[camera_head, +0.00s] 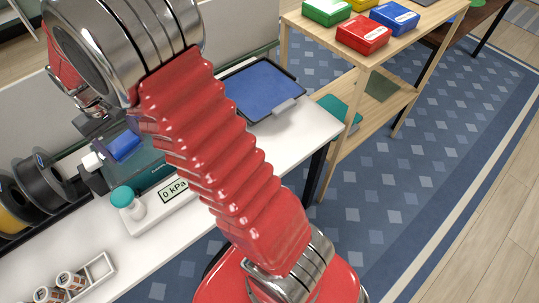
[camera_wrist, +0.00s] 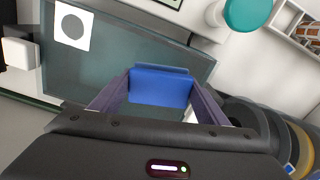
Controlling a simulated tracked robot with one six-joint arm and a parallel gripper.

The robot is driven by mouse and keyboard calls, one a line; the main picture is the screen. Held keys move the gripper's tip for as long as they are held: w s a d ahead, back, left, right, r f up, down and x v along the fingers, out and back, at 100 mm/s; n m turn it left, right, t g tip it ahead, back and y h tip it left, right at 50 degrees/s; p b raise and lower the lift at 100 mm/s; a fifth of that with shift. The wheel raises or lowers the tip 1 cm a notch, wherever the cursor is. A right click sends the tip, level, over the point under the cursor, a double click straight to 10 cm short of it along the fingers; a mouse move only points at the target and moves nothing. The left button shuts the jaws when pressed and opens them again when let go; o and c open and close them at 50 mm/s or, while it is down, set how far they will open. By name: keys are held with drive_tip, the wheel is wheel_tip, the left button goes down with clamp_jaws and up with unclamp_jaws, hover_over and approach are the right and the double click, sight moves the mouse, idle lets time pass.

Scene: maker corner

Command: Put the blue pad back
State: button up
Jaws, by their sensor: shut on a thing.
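The blue pad (camera_wrist: 160,88) is a small blue block between the two purple-grey fingers of my gripper (camera_wrist: 161,83) in the wrist view. The fingers are shut on its sides. The pad is in front of the dark teal top of a box-like device (camera_wrist: 95,75); I cannot tell whether it touches it. In the head view the blue pad (camera_head: 124,145) shows at the left of my red arm, over the teal device (camera_head: 152,174). My arm hides part of the device.
A scale-like unit reading "0 kPa" (camera_head: 174,190) and a teal-capped bottle (camera_head: 122,197) stand beside the device. Spools (camera_head: 42,182) are at the left and a cup rack (camera_head: 100,270) at the front. A black-rimmed blue tray (camera_head: 258,88) lies at the table's far end.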

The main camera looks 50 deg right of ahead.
drive_tip(key=s+d, duration=0.1)
drive_tip(key=d, duration=0.3)
drive_tip(key=s+d+r+m, duration=0.1)
drive_tip(key=d, duration=0.2)
drive_tip(key=s+d+m, duration=0.1)
drive_tip(key=d, duration=0.3)
drive_tip(key=shift+d+r, duration=0.15)
drive_tip(key=shift+d, duration=0.2)
drive_tip(key=s+d+m, duration=0.3)
drive_tip(key=s+d, duration=0.5)
drive_tip(key=d, duration=0.4)
drive_tip(key=s+d+f+n, duration=0.1)
drive_tip(key=s+d+f, duration=0.1)
drive_tip(key=s, duration=0.7)
drive_tip(key=s+d+f+n, duration=0.1)
drive_tip(key=s+d, duration=0.3)
drive_tip(key=s, duration=0.6)
drive_tip(key=shift+d+f, duration=0.4)
drive_tip(key=shift+s, duration=0.1)
drive_tip(key=shift+f, duration=2.95)
drive_tip(key=shift+f, duration=0.1)
